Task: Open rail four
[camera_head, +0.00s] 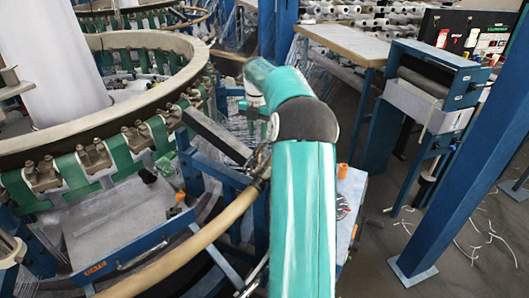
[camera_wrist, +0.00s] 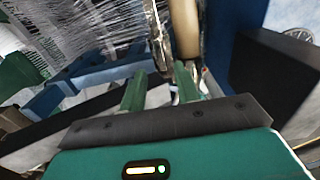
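A tan curved rail (camera_head: 205,238) runs from the bottom left up to the middle of the head view, along the outside of the circular loom. A tan rail end (camera_wrist: 187,32) shows in the wrist view, beside a metal fitting (camera_wrist: 157,35), beyond my fingers. I cannot tell which rail is number four. My gripper (camera_wrist: 160,88) shows two green fingers standing apart, with nothing clearly held between them. The fingers point toward the rail end and fitting; the remaining gap is unclear.
The loom's ring (camera_head: 110,122) with green straps fills the left. A dark bar (camera_head: 218,136) lies left of my arm. A blue post (camera_head: 470,150) and a blue roller stand (camera_head: 430,85) are at right. Fine threads (camera_wrist: 100,35) hang at upper left in the wrist view.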

